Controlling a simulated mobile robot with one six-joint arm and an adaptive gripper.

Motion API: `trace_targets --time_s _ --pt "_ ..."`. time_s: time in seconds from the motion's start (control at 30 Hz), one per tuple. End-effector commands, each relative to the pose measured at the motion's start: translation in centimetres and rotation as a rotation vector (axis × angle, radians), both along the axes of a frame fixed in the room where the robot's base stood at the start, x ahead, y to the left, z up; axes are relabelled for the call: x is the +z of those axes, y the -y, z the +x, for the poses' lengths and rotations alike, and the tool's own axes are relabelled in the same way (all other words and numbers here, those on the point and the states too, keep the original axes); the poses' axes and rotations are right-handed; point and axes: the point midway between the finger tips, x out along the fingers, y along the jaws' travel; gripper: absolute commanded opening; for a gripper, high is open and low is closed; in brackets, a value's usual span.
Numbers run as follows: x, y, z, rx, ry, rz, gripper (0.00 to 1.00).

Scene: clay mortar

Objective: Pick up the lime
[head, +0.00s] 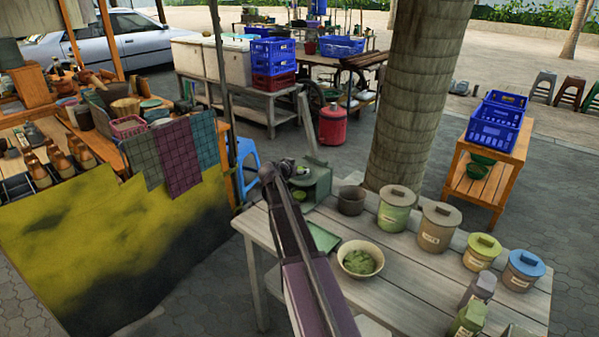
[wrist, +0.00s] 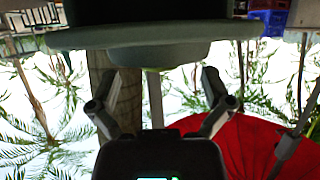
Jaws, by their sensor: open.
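A small light green rounded thing (head: 300,195), which may be the lime, shows by the green box-like stand (head: 318,186) at the table's back left corner. My gripper (head: 288,170) is just above and beside it in the head view; the arm hides part of the area. In the wrist view my gripper (wrist: 161,78) is open, its two fingers apart with nothing between them. A dark grey-green dish-like thing (wrist: 150,36) with a rounded part (wrist: 155,55) lies beyond the fingertips. I cannot make out the lime in the wrist view, which looks upside down.
The slatted table (head: 410,262) holds a bowl of green stuff (head: 360,262), a dark pot (head: 351,200) and several lidded canisters (head: 436,228). A thick post (head: 415,95) stands behind. A thin pole (head: 225,90) stands left of my gripper. A blue stool (head: 247,165) is behind left.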

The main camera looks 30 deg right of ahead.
Motion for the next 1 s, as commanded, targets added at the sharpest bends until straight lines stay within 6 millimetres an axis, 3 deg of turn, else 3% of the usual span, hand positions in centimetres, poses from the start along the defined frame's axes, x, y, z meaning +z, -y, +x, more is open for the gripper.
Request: trace_targets --time_s 0.2,0.73,1.0 --pt "-0.58 1.11 0.58 0.000 0.000 0.000 1.00" --pt "-0.53 1.08 0.54 0.000 0.000 0.000 1.00" --pt "-0.53 1.07 0.55 0.000 0.000 0.000 0.20"
